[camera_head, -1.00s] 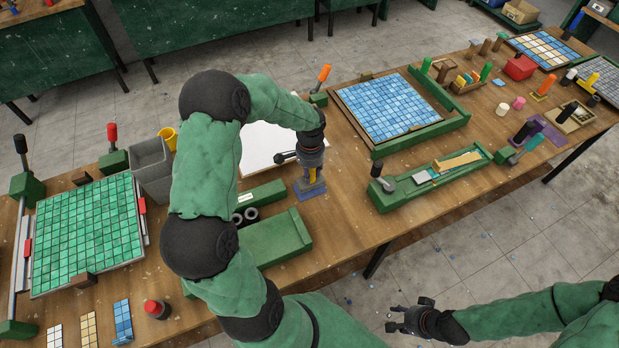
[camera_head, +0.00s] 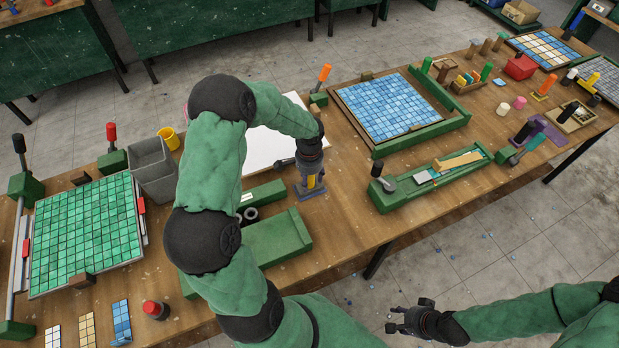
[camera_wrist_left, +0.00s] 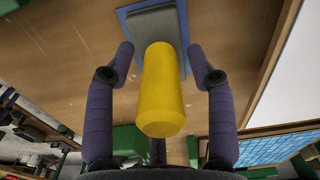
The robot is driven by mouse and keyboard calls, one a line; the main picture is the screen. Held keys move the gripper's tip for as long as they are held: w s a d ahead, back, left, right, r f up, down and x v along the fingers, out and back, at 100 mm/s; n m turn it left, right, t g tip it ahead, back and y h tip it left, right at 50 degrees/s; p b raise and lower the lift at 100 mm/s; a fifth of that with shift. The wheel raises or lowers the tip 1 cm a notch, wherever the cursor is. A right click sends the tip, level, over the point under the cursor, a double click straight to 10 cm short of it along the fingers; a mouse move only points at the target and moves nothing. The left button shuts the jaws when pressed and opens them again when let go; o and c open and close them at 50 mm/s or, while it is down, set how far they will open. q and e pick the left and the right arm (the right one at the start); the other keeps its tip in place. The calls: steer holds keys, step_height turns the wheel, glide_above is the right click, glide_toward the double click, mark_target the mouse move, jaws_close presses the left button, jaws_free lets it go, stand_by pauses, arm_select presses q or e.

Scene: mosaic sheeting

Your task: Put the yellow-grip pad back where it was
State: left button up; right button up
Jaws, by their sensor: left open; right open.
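The pad has an upright yellow grip (camera_wrist_left: 162,90) on a grey block over a blue base (camera_wrist_left: 127,14). In the head view the pad (camera_head: 313,190) stands on the wooden table, right of the green block and below the white sheet. My left gripper (camera_wrist_left: 166,68) is open, with one finger on each side of the yellow grip and a visible gap to both. In the head view the left gripper (camera_head: 311,172) is directly over the pad and hides much of the grip. My right gripper (camera_head: 408,316) is open and empty, low at the right, beyond the table's front edge.
A white sheet (camera_head: 270,146) lies behind my left arm. A blue mosaic panel (camera_head: 388,106) and a long green fixture (camera_head: 432,178) are to the right. A green mosaic panel (camera_head: 85,235) is at the left. Bare table surrounds the pad's front and right.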

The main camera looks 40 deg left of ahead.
arm_select(q)
steer(key=shift+r, duration=0.25)
step_height(320, 180, up, 12)
steer(key=shift+f+p, duration=0.1)
steer(key=shift+p, duration=0.7)
